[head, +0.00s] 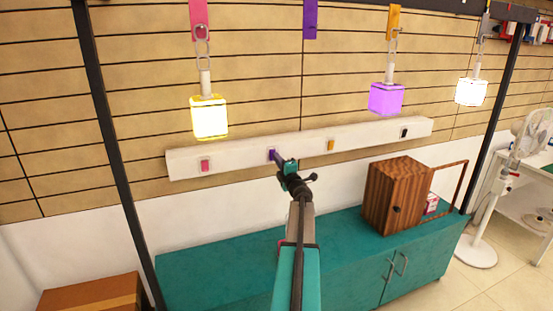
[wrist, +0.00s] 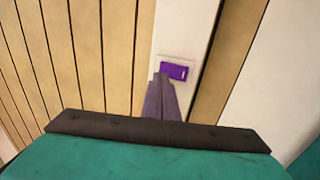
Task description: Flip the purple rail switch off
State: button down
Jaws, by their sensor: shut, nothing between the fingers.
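The purple rail switch (head: 271,155) sits on the white rail (head: 220,152), between a pink switch (head: 205,165) and an orange switch (head: 331,145). In the wrist view the purple switch (wrist: 174,72) shows as a small rocker on a pale plate. My gripper (head: 279,160) is shut and empty, its tips right at the purple switch in the head view. In the wrist view the gripper tips (wrist: 162,78) overlap the lower left edge of the switch plate. I cannot tell whether they touch it.
A black switch (head: 404,133) is at the rail's right end. Lit lamps hang above: yellow (head: 209,118), purple (head: 386,99) and white (head: 471,92). A purple tag (head: 310,18) hangs with no lamp visible. A wooden box (head: 393,195) stands on the teal cabinet (head: 215,265).

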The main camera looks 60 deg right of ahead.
jog(key=s+a+r+b, duration=0.1)
jog(key=s+a+b, duration=0.1)
jog(key=s+a, duration=0.4)
jog(key=shift+s+r+b, duration=0.3)
jog(key=shift+s+r, duration=0.1)
jog(key=shift+s, duration=1.1)
jog(key=shift+w+a, duration=0.1)
jog(key=shift+a, duration=0.05)
